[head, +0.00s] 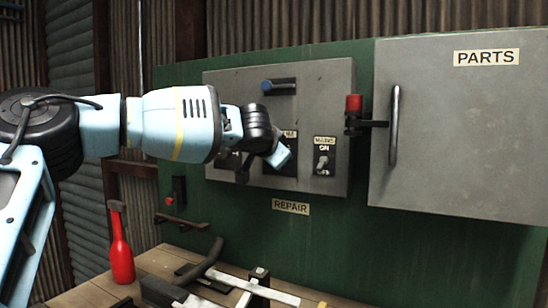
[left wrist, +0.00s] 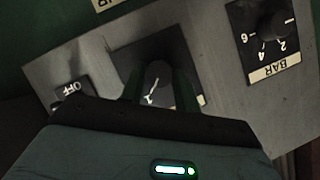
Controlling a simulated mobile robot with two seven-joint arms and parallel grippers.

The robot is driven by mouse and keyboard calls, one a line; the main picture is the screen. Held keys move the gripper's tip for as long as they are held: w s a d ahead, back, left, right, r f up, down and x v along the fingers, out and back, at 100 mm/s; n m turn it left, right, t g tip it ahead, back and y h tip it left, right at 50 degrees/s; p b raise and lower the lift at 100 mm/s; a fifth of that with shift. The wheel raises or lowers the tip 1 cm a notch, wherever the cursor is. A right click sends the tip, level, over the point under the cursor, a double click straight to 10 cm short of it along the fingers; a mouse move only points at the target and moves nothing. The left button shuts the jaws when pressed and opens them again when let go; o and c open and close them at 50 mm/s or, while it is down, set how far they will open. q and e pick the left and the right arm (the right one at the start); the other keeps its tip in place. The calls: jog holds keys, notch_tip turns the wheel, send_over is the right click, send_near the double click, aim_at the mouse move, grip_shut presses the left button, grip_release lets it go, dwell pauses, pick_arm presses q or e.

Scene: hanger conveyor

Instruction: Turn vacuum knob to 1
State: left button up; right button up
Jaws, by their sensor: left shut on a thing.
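The wrist view sees the panel upside down. A white mark shows on the knob or plate between the fingers. My right gripper is not in view.
The MAINS switch (head: 322,163) is close on the right.

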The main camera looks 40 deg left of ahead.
pick_arm(q)
jog(key=o, duration=1)
jog(key=shift+c, duration=0.2)
jog(key=v, duration=0.8)
jog(key=shift+w+a, duration=0.1)
jog(key=shift+f, duration=0.15)
